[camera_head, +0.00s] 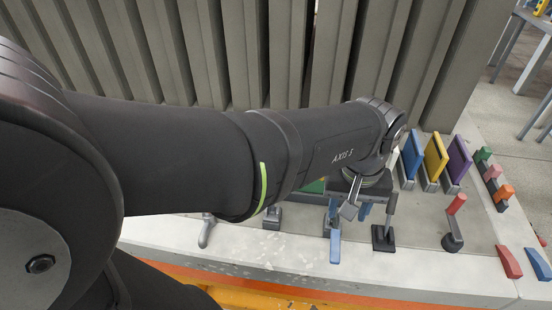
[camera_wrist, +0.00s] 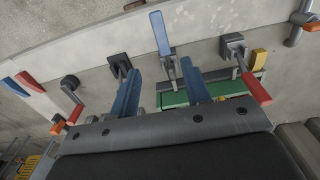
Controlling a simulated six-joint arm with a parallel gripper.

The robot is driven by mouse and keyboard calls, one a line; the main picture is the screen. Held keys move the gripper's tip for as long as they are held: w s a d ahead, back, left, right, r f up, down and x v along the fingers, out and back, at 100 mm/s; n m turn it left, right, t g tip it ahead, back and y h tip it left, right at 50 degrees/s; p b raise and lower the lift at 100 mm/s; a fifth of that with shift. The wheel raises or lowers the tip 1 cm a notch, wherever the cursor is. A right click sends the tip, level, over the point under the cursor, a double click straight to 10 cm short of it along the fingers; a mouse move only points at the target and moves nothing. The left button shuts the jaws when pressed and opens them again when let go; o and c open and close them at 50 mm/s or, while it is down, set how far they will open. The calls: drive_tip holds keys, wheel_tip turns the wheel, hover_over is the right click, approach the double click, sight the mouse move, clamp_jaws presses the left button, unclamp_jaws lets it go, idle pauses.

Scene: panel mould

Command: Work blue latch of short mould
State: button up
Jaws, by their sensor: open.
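The blue latch (camera_head: 335,246) has a long blue handle on a small grey mount, pointing toward the slab's front edge. In the wrist view, the blue latch (camera_wrist: 160,33) stands upright in the picture, with its mount between and just beyond my fingertips. My gripper (camera_wrist: 161,68) is open, with one blue finger on each side of the mount and no visible contact. In the head view, my gripper (camera_head: 349,210) is low over the latch area, partly hidden by my wrist. A green panel (camera_wrist: 205,97), perhaps part of the short mould, shows behind the fingers.
A black-based lever (camera_head: 384,238) stands close right of the latch. A red-handled lever (camera_head: 453,225) is farther right. Another red handle (camera_wrist: 257,88) is near my right finger in the wrist view. Blue, yellow (camera_head: 435,158) and purple panels stand at right. Grey ribbed panels (camera_head: 270,50) wall the back.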

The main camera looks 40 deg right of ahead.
sight(336, 247)
wheel_tip(336, 247, down, 14)
drive_tip(key=shift+r, duration=0.1)
idle(0.4)
clamp_jaws()
